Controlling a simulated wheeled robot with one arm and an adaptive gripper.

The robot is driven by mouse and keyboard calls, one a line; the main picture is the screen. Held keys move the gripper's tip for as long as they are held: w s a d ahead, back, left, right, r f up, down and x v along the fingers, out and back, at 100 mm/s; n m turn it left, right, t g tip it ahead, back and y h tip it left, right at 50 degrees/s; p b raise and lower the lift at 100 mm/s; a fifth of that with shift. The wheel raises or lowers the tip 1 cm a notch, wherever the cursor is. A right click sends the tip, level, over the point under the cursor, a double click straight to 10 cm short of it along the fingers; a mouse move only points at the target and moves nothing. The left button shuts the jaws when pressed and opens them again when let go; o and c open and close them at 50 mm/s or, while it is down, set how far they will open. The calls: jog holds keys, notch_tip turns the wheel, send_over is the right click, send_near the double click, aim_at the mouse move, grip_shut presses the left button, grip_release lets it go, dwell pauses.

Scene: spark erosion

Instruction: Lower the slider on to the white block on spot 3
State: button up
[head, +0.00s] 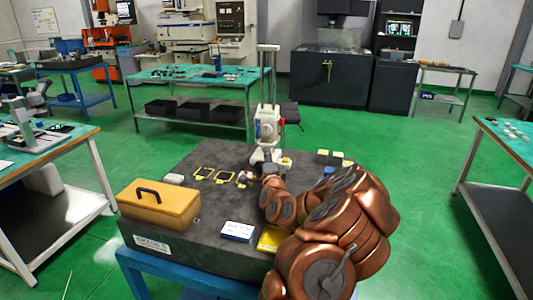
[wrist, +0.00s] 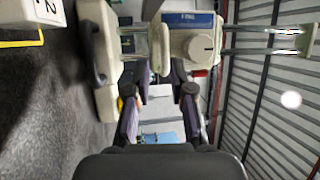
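The height gauge stands upright on the dark stone plate (head: 185,215); its white slider (head: 267,127) is on the column in the head view. In the wrist view the slider (wrist: 192,46) appears sideways, with a blue label and a round knob, on two bright rods. My gripper (wrist: 155,75) has its two fingers apart, their tips close to the slider; contact cannot be told. In the head view my arm hides much of the gripper near the gauge base. A white block marked 2 (wrist: 30,10) lies by a yellow outline. Spot 3 and its block cannot be made out.
A yellow box with a black handle (head: 158,205) stands at the plate's left. Yellow frames (head: 226,175) and a small white block (head: 174,179) lie behind it. A white-and-blue box (head: 237,231) lies in front. Small pale blocks (head: 337,158) stand at the back right.

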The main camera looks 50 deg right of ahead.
jog(key=shift+s+a+f, duration=0.1)
jog(key=shift+s+a, duration=0.3)
jog(key=shift+s, duration=0.05)
dwell(0.5)
